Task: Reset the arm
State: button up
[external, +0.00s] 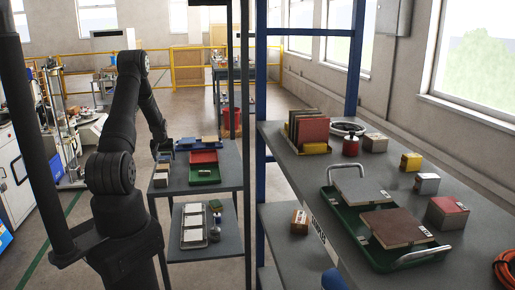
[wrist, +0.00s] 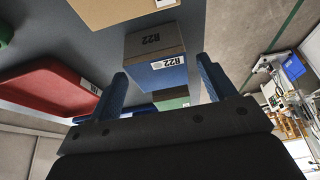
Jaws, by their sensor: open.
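My arm reaches over the grey shelf unit in the external view, with my gripper (external: 165,153) above the left side of its upper shelf (external: 222,178). In the wrist view my gripper (wrist: 160,75) is open, with its two blue fingers apart. A block with a blue face and R22 labels (wrist: 156,62) shows between and beyond the fingers. I cannot tell whether either finger touches it. Part of a greenish block (wrist: 172,102) shows below it in the picture.
A red tray (wrist: 50,88) lies left of the fingers in the wrist view; the red tray (external: 204,157) and a green tray (external: 204,175) show externally. A blue post (external: 261,100) stands right of the shelf. A nearer table (external: 300,170) holds a green tray with tiles (external: 375,252).

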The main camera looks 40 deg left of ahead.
jog(key=v, duration=1)
jog(key=x, duration=1.2)
jog(key=shift+f, duration=0.15)
jog(key=r, duration=0.2)
jog(key=d+r, duration=0.1)
jog(key=r, duration=0.2)
jog(key=shift+w+r, duration=0.1)
jog(key=shift+r, duration=0.05)
jog(key=w+d+r+m, duration=0.1)
jog(key=d+r, duration=0.5)
jog(key=d, duration=0.6)
jog(key=w+d+r+m, duration=0.1)
jog(key=d+r, duration=0.4)
jog(key=d, duration=0.7)
jog(key=s+d+r, duration=0.3)
jog(key=d+r, duration=0.2)
jog(key=d, duration=0.4)
jog(key=s+d+r+m, duration=0.1)
jog(key=s+d+r, duration=0.2)
jog(key=d, duration=0.6)
jog(key=s+d+r+h, duration=0.1)
jog(key=s+d+r, duration=0.2)
jog(key=d+r, duration=0.4)
jog(key=shift+d+m+t, duration=0.3)
jog(key=shift+d+t, duration=0.1)
jog(key=shift+d, duration=0.75)
jog(key=shift+r, duration=0.1)
